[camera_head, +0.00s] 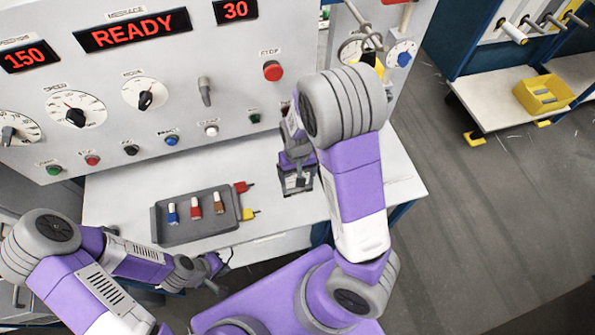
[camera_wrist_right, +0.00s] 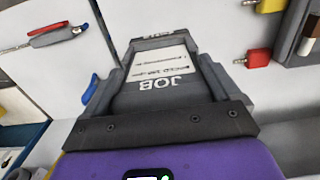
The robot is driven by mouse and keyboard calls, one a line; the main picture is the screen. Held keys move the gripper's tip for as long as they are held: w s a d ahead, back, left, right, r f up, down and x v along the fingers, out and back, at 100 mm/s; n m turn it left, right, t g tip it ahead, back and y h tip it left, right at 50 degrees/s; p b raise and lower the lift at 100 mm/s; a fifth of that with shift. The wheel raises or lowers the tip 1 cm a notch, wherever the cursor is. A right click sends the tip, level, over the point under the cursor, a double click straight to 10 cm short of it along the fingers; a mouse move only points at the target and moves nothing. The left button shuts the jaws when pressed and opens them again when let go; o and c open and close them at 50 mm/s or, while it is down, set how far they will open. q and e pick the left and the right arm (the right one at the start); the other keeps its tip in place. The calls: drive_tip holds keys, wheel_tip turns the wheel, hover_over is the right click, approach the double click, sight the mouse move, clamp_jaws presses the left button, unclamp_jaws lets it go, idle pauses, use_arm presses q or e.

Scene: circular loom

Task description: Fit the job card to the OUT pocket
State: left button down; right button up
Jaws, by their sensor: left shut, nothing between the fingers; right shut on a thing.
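The job card (camera_wrist_right: 160,65) has a dark part lettered JOB and a white face with print, seen upside down in the right wrist view. My right gripper (camera_wrist_right: 158,82) is shut on it, one finger along each side. In the head view my right gripper (camera_head: 297,178) is low over the white shelf below the control panel, right of the grey tray. Little of the card shows there. My left gripper (camera_head: 213,267) is shut and empty at the lower left, in front of the shelf edge. I cannot make out the OUT pocket in either view.
The grey tray (camera_head: 164,229) on the shelf holds several coloured pieces. A red plug (camera_head: 241,187) and a yellow plug (camera_head: 249,214) lie beside it. The control panel (camera_head: 215,65) with knobs and a red stop button (camera_head: 272,71) rises behind. The shelf's right end is clear.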

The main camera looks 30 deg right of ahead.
drive_tip(key=o, duration=0.9)
drive_tip(key=shift+r+p, duration=1.1)
drive_tip(key=shift+r, duration=2.65)
